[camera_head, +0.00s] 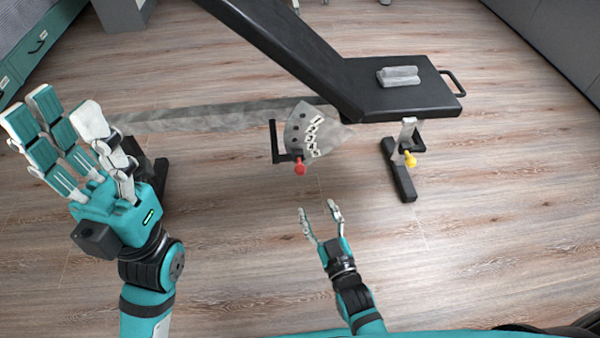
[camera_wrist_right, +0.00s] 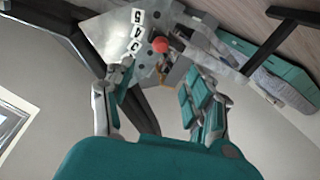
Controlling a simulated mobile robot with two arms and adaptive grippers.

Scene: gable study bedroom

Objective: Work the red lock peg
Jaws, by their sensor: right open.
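The red lock peg (camera_head: 299,168) sticks out at the lower edge of a grey fan-shaped plate (camera_head: 300,118) with dark holes and white number labels, under the black bench. In the right wrist view the red peg (camera_wrist_right: 160,45) shows ahead, beyond the fingertips, beside the numbered plate (camera_wrist_right: 150,18). My right gripper (camera_head: 319,209) is open and empty, in front of the peg and apart from it. Its fingers also frame the right wrist view (camera_wrist_right: 160,88). My left gripper (camera_head: 68,112) is raised at the far left, open and empty, far from the peg.
The bench (camera_head: 275,30) has a sloping backrest and a flat seat (camera_head: 425,100) carrying a folded grey towel (camera_head: 398,75). A yellow knob (camera_head: 410,160) sits on its right leg. A teal cabinet (camera_head: 40,45) stands at the upper left. The floor in front is clear.

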